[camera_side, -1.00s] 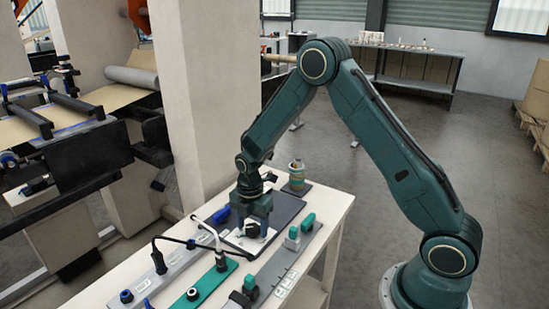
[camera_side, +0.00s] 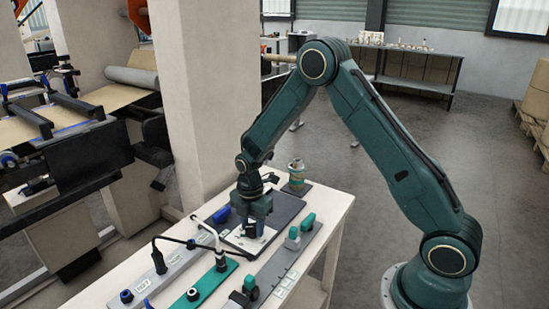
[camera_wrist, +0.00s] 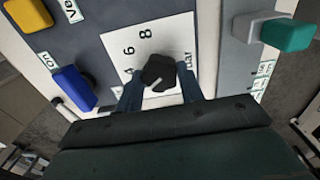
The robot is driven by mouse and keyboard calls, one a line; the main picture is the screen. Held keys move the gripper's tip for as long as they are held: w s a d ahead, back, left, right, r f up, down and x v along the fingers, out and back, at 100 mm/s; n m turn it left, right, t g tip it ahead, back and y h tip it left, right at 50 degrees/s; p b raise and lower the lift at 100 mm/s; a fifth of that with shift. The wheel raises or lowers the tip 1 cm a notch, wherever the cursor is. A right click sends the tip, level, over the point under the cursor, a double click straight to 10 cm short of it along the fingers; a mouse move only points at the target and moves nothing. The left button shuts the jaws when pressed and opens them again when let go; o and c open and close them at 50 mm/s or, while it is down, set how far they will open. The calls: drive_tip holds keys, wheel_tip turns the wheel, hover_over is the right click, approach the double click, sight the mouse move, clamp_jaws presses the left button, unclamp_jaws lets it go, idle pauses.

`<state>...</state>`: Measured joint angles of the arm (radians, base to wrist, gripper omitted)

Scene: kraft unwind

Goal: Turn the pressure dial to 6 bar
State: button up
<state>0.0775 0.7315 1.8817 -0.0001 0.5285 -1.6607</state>
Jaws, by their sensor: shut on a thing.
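The pressure dial (camera_wrist: 159,71) is a black knob on a white scale plate (camera_wrist: 120,45) printed with 8, 6 and a partly hidden "bar". A short pale mark on the knob points toward the lower left in the wrist view, on the side of a number mostly hidden by a finger. My gripper (camera_side: 254,226) points down over the plate in the side view. Its blue fingers stand on either side of the knob in the wrist view and are shut on it. The lower part of the scale is hidden by my gripper.
A blue lever (camera_wrist: 75,88) and a yellow one (camera_wrist: 27,14) stand left of the plate in the wrist view. A teal-ended switch (camera_wrist: 288,35) stands at the right. On the bench (camera_side: 330,215), a bent black hose (camera_side: 172,239) rises at the front left.

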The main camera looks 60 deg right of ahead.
drive_tip(key=m, duration=1)
drive_tip(key=shift+m, duration=0.4)
drive_tip(key=m, duration=0.4)
idle(0.4)
drive_tip(key=o, duration=1)
drive_tip(key=shift+r, duration=0.1)
